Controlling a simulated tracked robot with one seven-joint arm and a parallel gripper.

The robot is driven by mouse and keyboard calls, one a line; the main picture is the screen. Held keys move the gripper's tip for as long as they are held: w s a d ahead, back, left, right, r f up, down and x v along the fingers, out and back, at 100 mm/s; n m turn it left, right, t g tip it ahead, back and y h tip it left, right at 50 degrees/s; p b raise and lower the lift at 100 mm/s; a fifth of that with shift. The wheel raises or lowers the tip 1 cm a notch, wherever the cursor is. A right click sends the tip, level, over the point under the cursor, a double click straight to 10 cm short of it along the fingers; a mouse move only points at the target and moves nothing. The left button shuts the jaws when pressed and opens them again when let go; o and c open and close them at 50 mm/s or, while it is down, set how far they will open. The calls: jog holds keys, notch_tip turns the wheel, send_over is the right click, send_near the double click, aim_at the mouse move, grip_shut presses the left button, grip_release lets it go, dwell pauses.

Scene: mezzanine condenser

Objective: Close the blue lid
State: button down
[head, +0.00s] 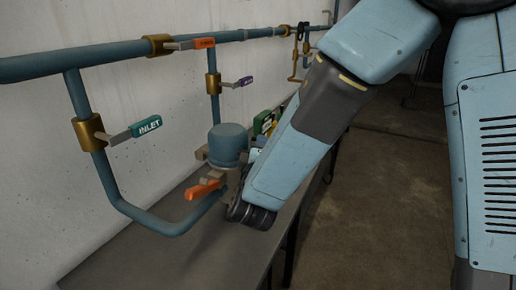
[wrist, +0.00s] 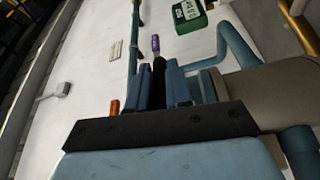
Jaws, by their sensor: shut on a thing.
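A blue, rounded cap (head: 228,143), which looks like the blue lid, is near the wall, above the bench. Tan lugs show at its base. From here I cannot tell how far open it is. My arm comes down from the upper right and its wrist is just right of and below the cap. In the head view my gripper is hidden behind the arm. In the wrist view my gripper (wrist: 162,88) is shut, its fingers close together around a dark, narrow part. Blue surfaces are close beside the fingers; the exact contact is hidden.
Blue pipes (head: 110,50) run along the wall. Valve levers stick out: green INLET (head: 146,126), orange (head: 204,43), purple (head: 245,81) and a lower orange one (head: 203,189). The grey bench (head: 175,258) is bare at the front. Open floor (head: 385,195) is to the right.

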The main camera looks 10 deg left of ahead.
jog(key=shift+s+f, duration=0.25)
jog(key=shift+f, duration=0.15)
jog(key=c, duration=1.3)
grip_release()
jog(key=shift+s+a, duration=0.1)
jog(key=shift+a, duration=0.05)
jog(key=shift+c, duration=0.2)
jog(key=shift+o, duration=1.1)
jog(key=shift+r, duration=0.1)
